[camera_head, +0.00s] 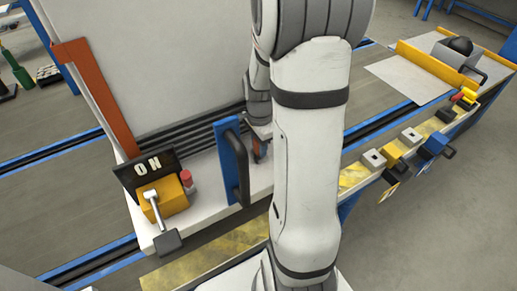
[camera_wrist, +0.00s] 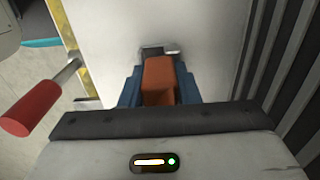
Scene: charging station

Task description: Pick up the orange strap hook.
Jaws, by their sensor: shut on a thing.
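The orange strap hook (camera_wrist: 159,76) shows in the middle of the wrist view as an orange block with a dark, metallic end beyond it. My gripper (camera_wrist: 159,92) is shut on it, with one blue finger against each side. The lower part of the hook is hidden behind the gripper's dark front edge. In the head view my arm covers most of this area. Only a small part of my gripper (camera_head: 260,149) shows, just left of the arm, above the white ledge. I cannot tell whether the hook touches the surface below.
A blue post (camera_head: 232,164) with a black handle stands close left of my gripper. A yellow lever box (camera_head: 168,196) and an ON sign (camera_head: 149,167) are farther left. A red-handled rod (camera_wrist: 32,110) juts in at left in the wrist view. Grey ribs line its right.

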